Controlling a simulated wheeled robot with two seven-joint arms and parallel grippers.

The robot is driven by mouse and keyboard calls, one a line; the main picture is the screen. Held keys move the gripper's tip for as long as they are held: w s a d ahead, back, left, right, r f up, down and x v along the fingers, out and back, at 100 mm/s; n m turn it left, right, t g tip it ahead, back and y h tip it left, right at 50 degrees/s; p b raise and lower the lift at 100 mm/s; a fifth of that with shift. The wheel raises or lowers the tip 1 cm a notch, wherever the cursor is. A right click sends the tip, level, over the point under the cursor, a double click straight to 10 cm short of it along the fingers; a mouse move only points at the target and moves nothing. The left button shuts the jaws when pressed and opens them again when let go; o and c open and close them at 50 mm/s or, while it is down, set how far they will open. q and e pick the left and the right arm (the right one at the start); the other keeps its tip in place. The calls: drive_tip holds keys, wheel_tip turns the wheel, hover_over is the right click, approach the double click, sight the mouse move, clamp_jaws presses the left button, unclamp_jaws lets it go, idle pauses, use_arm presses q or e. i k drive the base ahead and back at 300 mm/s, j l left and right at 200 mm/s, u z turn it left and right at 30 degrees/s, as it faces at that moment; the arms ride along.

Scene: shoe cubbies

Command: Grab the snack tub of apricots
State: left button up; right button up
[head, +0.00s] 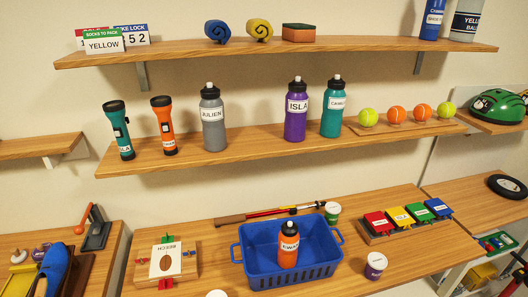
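Small round tubs stand on the lower wooden shelf. One with a white lid and green band (333,209) is behind the right end of the blue basket. One with a white lid and purple band (375,265) stands right of the basket, near the front. A white lid-like top (217,294) shows at the bottom edge, mostly cut off. The tub labels are too small to read, so I cannot tell which holds apricots. Neither of my grippers can be made out in the head view.
A blue basket (262,278) holds an orange bottle (289,245). A wooden card stand (188,268) is to its left, a rack of coloured boxes (378,236) to its right. Rods (270,211) lie behind. A shelf above (250,140) holds bottles, flashlights and balls.

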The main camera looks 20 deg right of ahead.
sight(332, 210)
drive_tip(key=z, duration=1.35)
